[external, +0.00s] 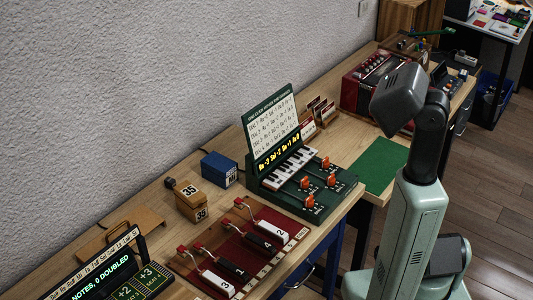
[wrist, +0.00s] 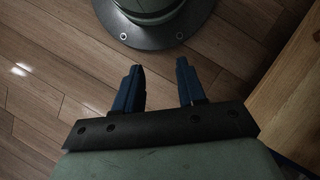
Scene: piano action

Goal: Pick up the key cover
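I cannot tell for certain which thing is the key cover. A flat tan wooden board (external: 135,228), partly hidden behind a dark display, lies at the lower left of the bench in the external view and may be it. A piano-style action with white and black keys (external: 290,167) stands uncovered in the middle of the bench, on a green base below a song sheet. My gripper (wrist: 158,68) shows in the wrist view with its two blue fingers apart and nothing between them, above the wood floor. I cannot make out its fingers in the external view.
Orange-knobbed levers (external: 306,183) stand in front of the keys. A red board with numbered levers (external: 244,247), a blue box (external: 218,169), small wooden number blocks (external: 192,201) and a red accordion-like box (external: 366,82) crowd the bench. A green mat (external: 382,165) is bare.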

